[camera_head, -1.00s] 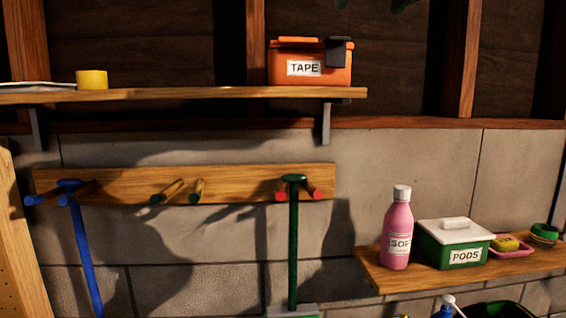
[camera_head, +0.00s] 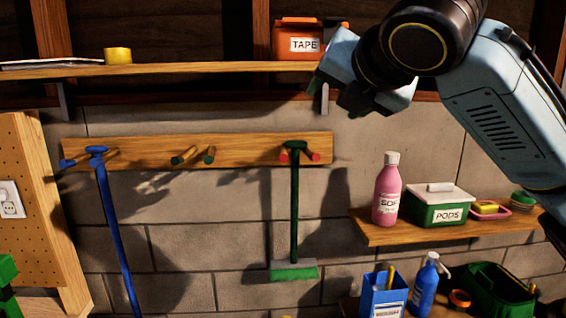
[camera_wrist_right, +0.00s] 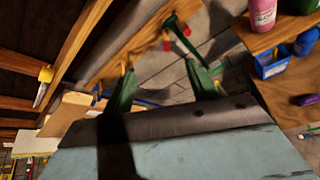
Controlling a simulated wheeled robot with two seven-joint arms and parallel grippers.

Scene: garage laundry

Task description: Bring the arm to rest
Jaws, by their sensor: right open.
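My right arm reaches in from the upper right in the head view. Its gripper (camera_head: 336,92) is in front of the shelf's right end, seen at a steep angle, with the orange tape box (camera_head: 297,42) partly hidden behind it. In the right wrist view the green fingers of this gripper (camera_wrist_right: 162,84) stand wide apart with nothing between them.
A peg rail (camera_head: 235,150) carries a blue-handled tool (camera_head: 115,225) and a green broom (camera_head: 294,215). A lower shelf (camera_head: 385,232) holds a pink bottle (camera_head: 387,192) and a pods box (camera_head: 437,206). A blue bin (camera_head: 383,297) and blue bottle (camera_head: 424,287) stand below.

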